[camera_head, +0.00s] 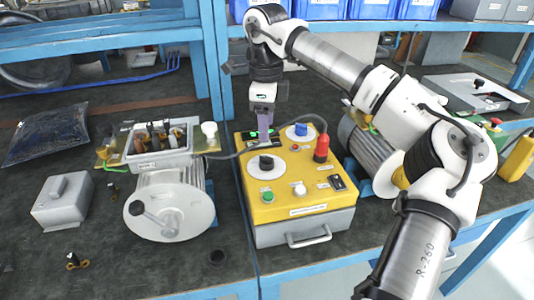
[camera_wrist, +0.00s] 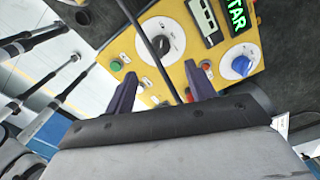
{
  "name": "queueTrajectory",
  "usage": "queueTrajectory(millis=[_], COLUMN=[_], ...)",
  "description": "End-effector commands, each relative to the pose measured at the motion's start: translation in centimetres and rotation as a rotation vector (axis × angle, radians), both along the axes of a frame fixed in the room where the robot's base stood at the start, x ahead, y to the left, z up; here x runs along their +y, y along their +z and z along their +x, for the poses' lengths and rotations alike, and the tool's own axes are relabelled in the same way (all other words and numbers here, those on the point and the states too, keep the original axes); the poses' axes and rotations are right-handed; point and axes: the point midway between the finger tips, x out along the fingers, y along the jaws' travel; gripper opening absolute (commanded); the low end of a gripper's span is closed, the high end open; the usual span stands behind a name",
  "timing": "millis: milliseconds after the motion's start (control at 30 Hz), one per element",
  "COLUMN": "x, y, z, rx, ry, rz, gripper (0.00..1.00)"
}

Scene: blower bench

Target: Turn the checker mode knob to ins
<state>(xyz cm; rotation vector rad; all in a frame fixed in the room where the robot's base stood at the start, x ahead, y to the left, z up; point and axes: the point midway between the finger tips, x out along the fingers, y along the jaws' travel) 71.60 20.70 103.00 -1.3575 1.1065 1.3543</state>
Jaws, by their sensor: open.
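The yellow checker box (camera_head: 310,209) stands on the bench. A black knob (camera_head: 266,162) sits on a white dial, and it also shows in the wrist view (camera_wrist: 162,44). A blue knob (camera_head: 299,129) on a smaller white disc is further back; it also shows in the wrist view (camera_wrist: 240,65). I cannot tell from the small lettering which one is the mode knob. My gripper (camera_head: 262,133) points down over the back left of the panel, behind the black knob. Its purple fingers are apart, with no knob between them, as the wrist view (camera_wrist: 162,92) shows.
A red plug (camera_head: 321,149) with a cable stands at the panel's right. A green button (camera_head: 267,197) and a white button (camera_head: 299,189) are at the front. A grey motor (camera_head: 170,207) is left of the checker; another motor (camera_head: 370,150) is right, partly behind my arm.

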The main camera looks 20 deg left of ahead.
Motion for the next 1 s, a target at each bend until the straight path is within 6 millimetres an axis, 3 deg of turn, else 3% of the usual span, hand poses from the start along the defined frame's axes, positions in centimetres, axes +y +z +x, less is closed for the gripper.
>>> queueTrajectory(millis=[300,500,900,1000], x=[0.0,0.0,0.0,0.0], y=[-6.6,-9.1,-9.9,-9.9], z=[-0.1,0.0,0.0,0.0], rx=[0.003,0.002,0.000,0.000], ry=[0.001,0.000,0.000,0.000], rz=[0.000,0.001,0.001,0.001], gripper=[0.55,0.55,0.55,0.42])
